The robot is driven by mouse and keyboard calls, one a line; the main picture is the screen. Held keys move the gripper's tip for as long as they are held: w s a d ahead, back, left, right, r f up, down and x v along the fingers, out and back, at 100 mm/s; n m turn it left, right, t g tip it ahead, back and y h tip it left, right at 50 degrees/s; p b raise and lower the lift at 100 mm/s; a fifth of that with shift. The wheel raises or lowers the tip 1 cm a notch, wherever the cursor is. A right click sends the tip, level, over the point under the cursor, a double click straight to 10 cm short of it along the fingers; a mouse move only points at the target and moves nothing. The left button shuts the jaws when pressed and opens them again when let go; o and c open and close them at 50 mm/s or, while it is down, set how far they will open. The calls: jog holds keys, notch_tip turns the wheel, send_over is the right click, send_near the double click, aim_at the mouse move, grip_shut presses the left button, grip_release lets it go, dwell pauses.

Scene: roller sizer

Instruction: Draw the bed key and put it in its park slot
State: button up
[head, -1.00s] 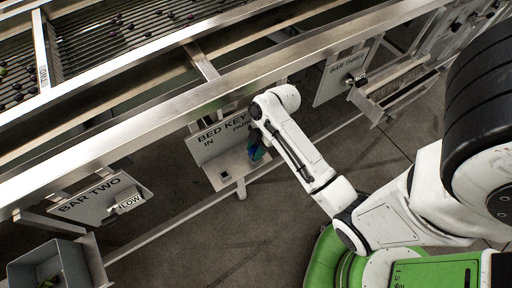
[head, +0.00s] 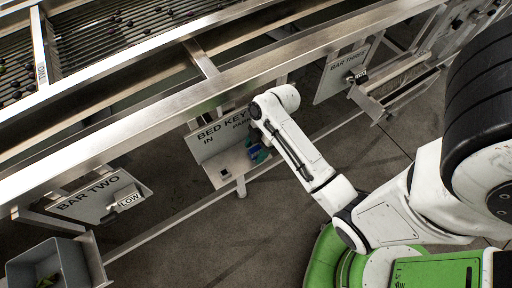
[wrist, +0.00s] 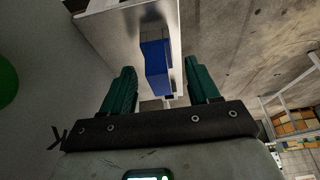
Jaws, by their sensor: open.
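The bed key, a blue block (wrist: 157,66), stands between my gripper's fingers in the wrist view, with a visible gap on either side. My gripper (wrist: 160,70) is open, its two green fingers around the key and not closed on it. In the head view my gripper (head: 258,153) is low over the right part of the key shelf (head: 220,162), on the PARK side of the sign. A dark square opening (head: 224,173) on the IN side has nothing standing in it. The foot of the key is hidden, so I cannot tell how it is seated.
The BED KEY sign plate (head: 215,138) rises behind the shelf. A long steel rail (head: 150,125) runs above it. The BAR TWO station (head: 100,200) is left, BAR THREE (head: 345,75) right. A grey bin (head: 48,265) is at lower left. Floor in front is clear.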

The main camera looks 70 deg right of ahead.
jog(key=p+v, duration=0.1)
jog(key=v, duration=0.9)
jog(key=shift+d+r, duration=0.15)
jog(key=shift+r, duration=0.2)
jog(key=shift+s, duration=0.15)
jog(key=s+a+f+m+g+h+b, duration=0.1)
jog(key=s+a+m, duration=0.4)
jog(key=a+m, duration=0.7)
jog(key=a+f+h, duration=0.1)
jog(key=h, duration=0.1)
jog(key=shift+f+h, duration=0.2)
jog(key=shift+h, duration=0.2)
dwell(1.4)
